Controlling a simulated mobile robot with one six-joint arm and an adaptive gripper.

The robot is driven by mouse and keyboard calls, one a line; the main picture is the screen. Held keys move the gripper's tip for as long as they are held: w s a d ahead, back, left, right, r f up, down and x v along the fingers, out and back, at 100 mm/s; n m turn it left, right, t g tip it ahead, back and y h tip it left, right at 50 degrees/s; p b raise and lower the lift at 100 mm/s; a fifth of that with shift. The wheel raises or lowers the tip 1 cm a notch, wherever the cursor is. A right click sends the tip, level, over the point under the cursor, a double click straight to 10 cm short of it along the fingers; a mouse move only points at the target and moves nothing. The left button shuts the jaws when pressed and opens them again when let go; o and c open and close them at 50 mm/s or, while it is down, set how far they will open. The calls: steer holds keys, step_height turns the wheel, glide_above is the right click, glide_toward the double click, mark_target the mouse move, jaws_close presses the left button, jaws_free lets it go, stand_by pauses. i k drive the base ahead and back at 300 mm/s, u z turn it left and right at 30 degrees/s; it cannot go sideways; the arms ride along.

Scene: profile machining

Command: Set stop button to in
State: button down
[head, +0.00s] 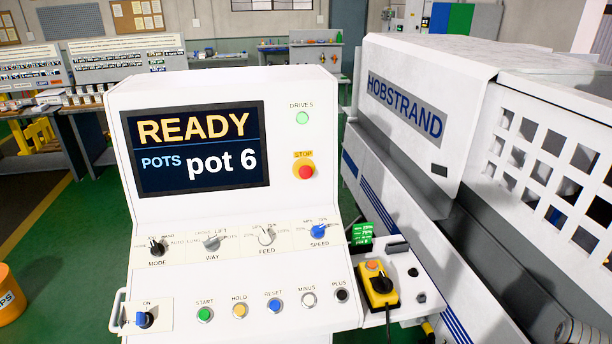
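The stop button (306,172) is a red mushroom head on a yellow-orange round base, under a yellow STOP label (303,154). It sits on the upright face of the white control console (290,215), right of the screen (195,148). From this front angle I cannot tell whether the button is in or out. The screen reads READY, POTS, pot 6. The green DRIVES lamp (302,118) is above the stop button. My gripper is not in view.
Below are the MODE, WAY, FEED and SPEED knobs (318,231) and a row of push buttons including START (204,315). A yellow pendant (378,285) with an orange-red button lies on the right side shelf. The white HOBSTRAND machine (430,65) stands close at right. Green floor is open at left.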

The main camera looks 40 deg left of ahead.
mark_target(305, 172)
steer(key=u, duration=0.05)
steer(key=k, duration=1.75)
steer(key=u, duration=1)
steer(key=i, duration=1.05)
